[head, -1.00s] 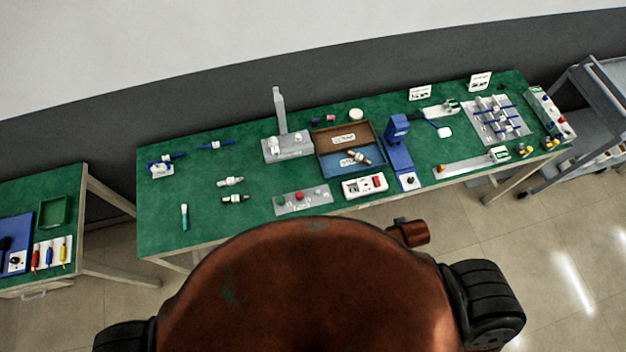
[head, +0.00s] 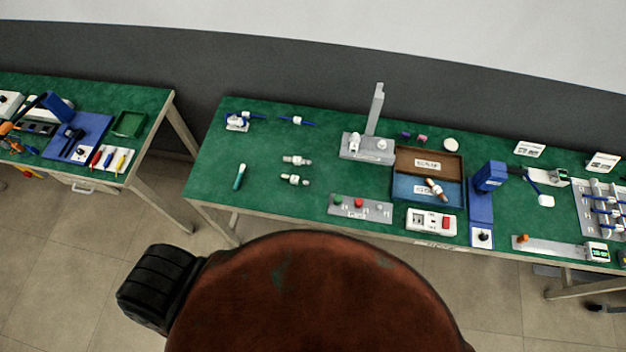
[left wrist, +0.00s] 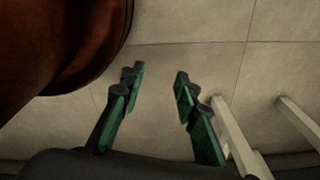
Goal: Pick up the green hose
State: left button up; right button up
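A short, slim green-teal piece with a pale upper end (head: 240,178) lies on the left part of the green-topped bench (head: 310,220) in the head view. It is too small to tell surely whether it is the green hose; no other green hose stands out. My left gripper (left wrist: 160,76) shows in the left wrist view with its green-padded fingers apart and nothing between them. It is over tiled floor, beside pale table legs, away from the bench's things. My right gripper is in neither view.
Blue-tubed fittings (head: 298,120) and white connectors (head: 297,160) lie near the green piece. A grey stand (head: 368,149), a brown-and-blue tray (head: 428,151) and a blue device (head: 482,205) stand farther right. A second green table (head: 150,99) is at the left, with a floor gap between.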

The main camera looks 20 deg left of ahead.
aim_at(292, 179)
jog(key=k, duration=0.2)
jog(key=u, duration=0.85)
